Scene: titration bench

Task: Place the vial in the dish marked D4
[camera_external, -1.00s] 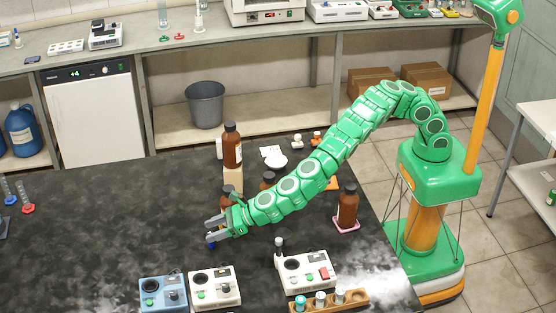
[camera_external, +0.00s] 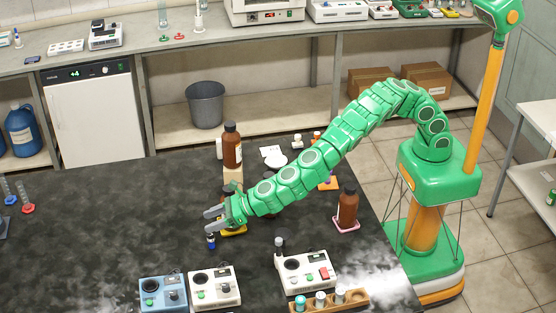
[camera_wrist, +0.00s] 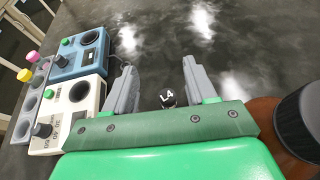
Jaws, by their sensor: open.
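A small vial with a blue body (camera_external: 211,242) stands on the dark bench just below my gripper in the external view. In the wrist view, a black cap marked L4 (camera_wrist: 168,97) shows between the fingers, apart from both; it appears to top this vial. My gripper (camera_external: 214,219) is open and empty, its fingers pointing left. In the wrist view the gripper (camera_wrist: 160,85) has its two fingers wide apart. A white round dish (camera_external: 277,162) lies at the back of the bench; no D4 marking is readable on any dish.
A brown bottle on a yellow tray (camera_external: 234,230) is close beside my gripper. Another brown bottle (camera_external: 347,208) stands right on a pink tray. A tall brown bottle (camera_external: 232,147) stands behind. Instruments (camera_external: 214,287) and a wooden vial rack (camera_external: 345,301) line the front; the left bench is mostly clear.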

